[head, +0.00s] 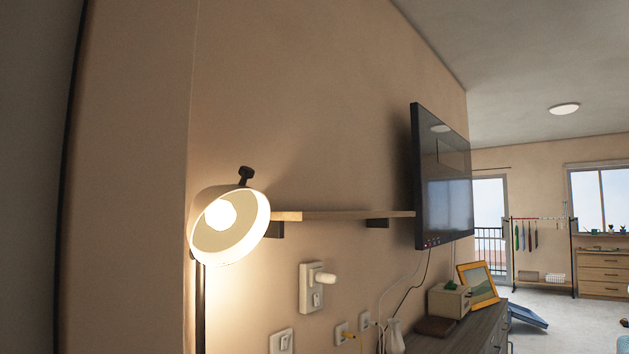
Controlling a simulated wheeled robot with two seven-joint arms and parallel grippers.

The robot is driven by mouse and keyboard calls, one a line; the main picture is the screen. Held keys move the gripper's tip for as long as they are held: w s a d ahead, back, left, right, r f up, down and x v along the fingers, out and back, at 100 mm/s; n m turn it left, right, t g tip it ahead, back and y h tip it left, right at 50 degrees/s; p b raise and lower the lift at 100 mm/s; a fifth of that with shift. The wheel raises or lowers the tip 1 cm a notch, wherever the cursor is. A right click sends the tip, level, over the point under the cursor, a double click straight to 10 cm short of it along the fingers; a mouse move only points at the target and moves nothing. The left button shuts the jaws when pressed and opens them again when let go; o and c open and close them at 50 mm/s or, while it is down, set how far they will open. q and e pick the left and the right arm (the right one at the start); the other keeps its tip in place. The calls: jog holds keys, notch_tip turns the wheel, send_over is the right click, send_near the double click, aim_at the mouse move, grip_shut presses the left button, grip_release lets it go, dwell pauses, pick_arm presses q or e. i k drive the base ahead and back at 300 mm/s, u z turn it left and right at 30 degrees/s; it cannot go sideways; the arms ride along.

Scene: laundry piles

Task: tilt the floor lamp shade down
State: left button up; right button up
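The floor lamp shade (238,250) is in the left half of the head view, in front of the wall. It is a pale round shade with a lit bulb (220,215) showing inside. Its open side faces toward me and slightly down. A dark knob (246,174) sticks up at its top. A dark thin pole (200,310) runs down below the shade to the bottom of the view. Neither of my grippers is in view.
A wooden wall shelf (340,214) is just right of the shade. A television (444,180) hangs further right. A grey cabinet (470,335) holds a picture frame (477,285) and a tissue box (449,300). Open floor (570,325) lies at the far right.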

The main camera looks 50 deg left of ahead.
aim_at(225, 222)
jog(key=i, duration=0.45)
jog(key=u, duration=1.15)
